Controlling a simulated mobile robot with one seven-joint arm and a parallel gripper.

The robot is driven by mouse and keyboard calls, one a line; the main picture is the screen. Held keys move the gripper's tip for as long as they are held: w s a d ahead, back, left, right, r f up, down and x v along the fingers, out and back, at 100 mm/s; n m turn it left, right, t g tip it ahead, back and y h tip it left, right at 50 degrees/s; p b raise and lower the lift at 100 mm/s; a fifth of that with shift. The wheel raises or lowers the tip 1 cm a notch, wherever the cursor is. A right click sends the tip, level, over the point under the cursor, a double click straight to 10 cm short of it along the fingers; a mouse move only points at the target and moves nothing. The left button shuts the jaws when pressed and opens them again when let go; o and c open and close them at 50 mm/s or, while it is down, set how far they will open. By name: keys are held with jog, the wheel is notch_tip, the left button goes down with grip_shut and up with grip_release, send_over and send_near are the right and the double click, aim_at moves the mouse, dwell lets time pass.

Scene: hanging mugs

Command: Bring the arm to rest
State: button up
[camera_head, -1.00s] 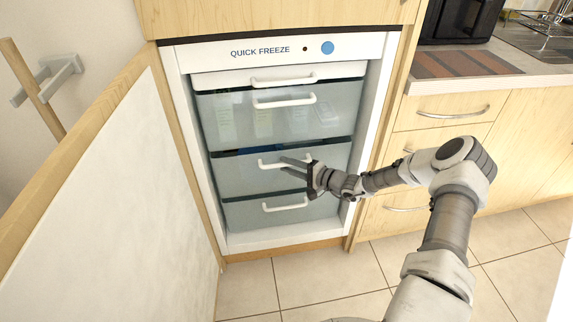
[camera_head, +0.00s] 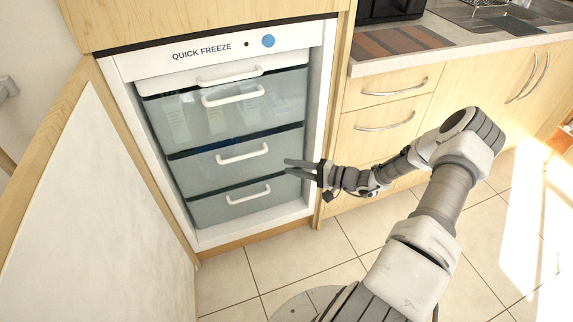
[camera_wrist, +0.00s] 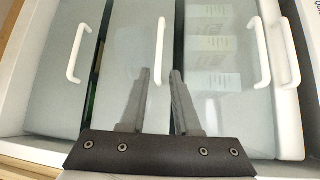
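My gripper (camera_head: 290,167) is at the right front of the freezer. Its two dark fingers are apart, with nothing between them. In the wrist view the fingers (camera_wrist: 160,75) point at the drawer fronts, and a white handle (camera_wrist: 161,48) shows just past and between the tips. In the head view my gripper is right of the third drawer's handle (camera_head: 242,153) and looks clear of it. My arm is bent, with its elbow at the right.
The freezer (camera_head: 225,50) has several pushed-in drawers, and its door (camera_head: 95,200) stands wide open at the left. Wooden cabinets (camera_head: 385,125) and a counter with a striped mat (camera_head: 400,41) are at the right. Tiled floor (camera_head: 345,238) is free in front.

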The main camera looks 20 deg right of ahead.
dwell(0.4)
jog(key=s+a+r+n+g+h, duration=0.35)
jog(key=s+a+r, duration=0.2)
jog(key=r, duration=0.35)
jog(key=s+a+r+n+g+h, duration=0.2)
jog(key=s+a+r+n+g, duration=0.15)
jog(key=a+r, duration=0.35)
jog(key=s+a+r+n+g+h, duration=0.3)
jog(key=s+a+r+n, duration=0.15)
jog(key=r, duration=0.55)
jog(key=s+a+r+t+h, duration=0.1)
jog(key=s+r+t+h, duration=0.2)
jog(key=s+r, duration=0.45)
jog(key=s+d+t, duration=0.1)
jog(key=s+d, duration=0.5)
notch_tip(320, 180, up, 19)
jog(key=m+p, duration=0.1)
jog(key=p, duration=1.8)
jog(key=shift+s, duration=0.35)
jog(key=shift+f, duration=0.1)
